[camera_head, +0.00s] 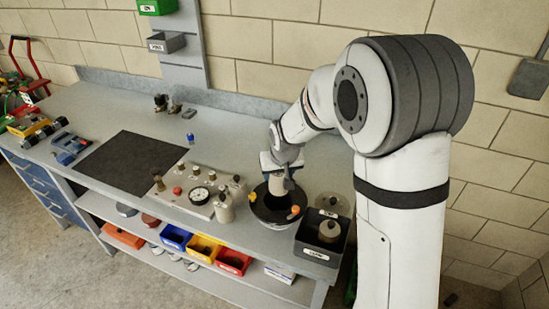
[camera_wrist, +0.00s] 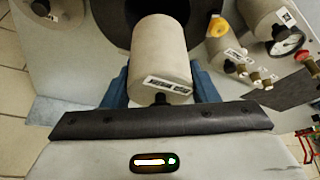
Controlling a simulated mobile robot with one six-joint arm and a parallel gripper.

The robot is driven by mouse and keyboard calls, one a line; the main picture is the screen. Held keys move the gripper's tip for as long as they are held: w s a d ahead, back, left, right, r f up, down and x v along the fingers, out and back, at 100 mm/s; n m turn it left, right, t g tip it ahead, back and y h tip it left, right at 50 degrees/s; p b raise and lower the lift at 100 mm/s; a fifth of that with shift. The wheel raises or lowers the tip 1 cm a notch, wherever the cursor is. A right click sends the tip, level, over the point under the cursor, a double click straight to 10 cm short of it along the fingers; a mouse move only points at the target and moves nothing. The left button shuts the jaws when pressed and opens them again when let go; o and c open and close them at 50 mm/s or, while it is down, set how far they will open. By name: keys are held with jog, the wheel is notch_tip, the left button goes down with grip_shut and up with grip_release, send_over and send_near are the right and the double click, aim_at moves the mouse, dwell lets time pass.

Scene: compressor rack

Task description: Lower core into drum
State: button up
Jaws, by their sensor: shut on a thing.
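A light grey cylindrical core (camera_wrist: 160,55) with a white label is held in my gripper (camera_wrist: 160,95); the blue fingers show on either side of it. In the head view my gripper (camera_head: 278,172) is over the round black drum (camera_head: 262,211) on the bench, with the core (camera_head: 280,186) upright beneath it. The dark drum opening (camera_wrist: 118,12) shows behind the core in the wrist view. The core's lower end is at or above the opening; its exact depth is hidden. Orange and yellow knobs sit on the drum's rim.
A grey panel (camera_head: 190,190) with a gauge (camera_head: 200,195) and cylinders stands left of the drum. A black bin (camera_head: 318,248) holding another grey cylinder (camera_head: 329,231) stands close on the right. A dark mat (camera_head: 130,160) lies farther left. Coloured bins (camera_head: 205,247) sit on the shelf below.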

jog(key=shift+w+f, duration=0.2)
jog(key=shift+w, duration=0.1)
jog(key=shift+s+a+f+b, duration=0.1)
jog(key=shift+f+b, duration=0.85)
jog(key=shift+f, duration=0.8)
jog(key=shift+b, duration=0.35)
jog(key=shift+f+b, duration=0.65)
jog(key=shift+f, duration=0.05)
jog(key=shift+b, duration=0.3)
jog(key=shift+f+b, duration=2.7)
jog(key=shift+f, duration=0.3)
